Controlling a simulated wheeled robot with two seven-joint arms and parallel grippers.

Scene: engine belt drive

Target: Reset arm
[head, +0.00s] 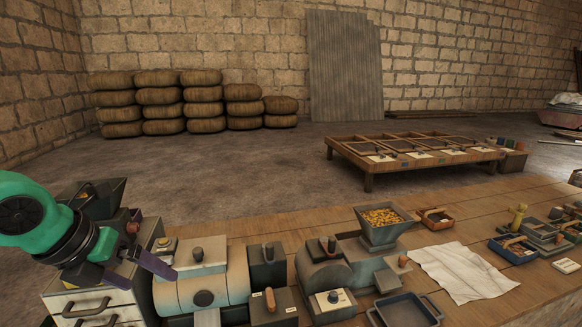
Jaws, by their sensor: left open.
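My left arm comes in from the left edge, with a green link and a dark wrist. My left gripper (146,277) has purple fingers spread apart, with nothing seen between them. It is over the pale drawer cabinet (92,308) at the left end of the bench, just left of the grey-green rounded machine (202,290). The wrist and fingers hide part of the cabinet top. My right gripper is not in view.
Right of the rounded machine stand dark boxes with knobs (268,264) and a second machine with a hopper (382,222) of yellow bits. A white cloth (464,272), a blue tray (404,311) and small trays (513,249) lie farther right.

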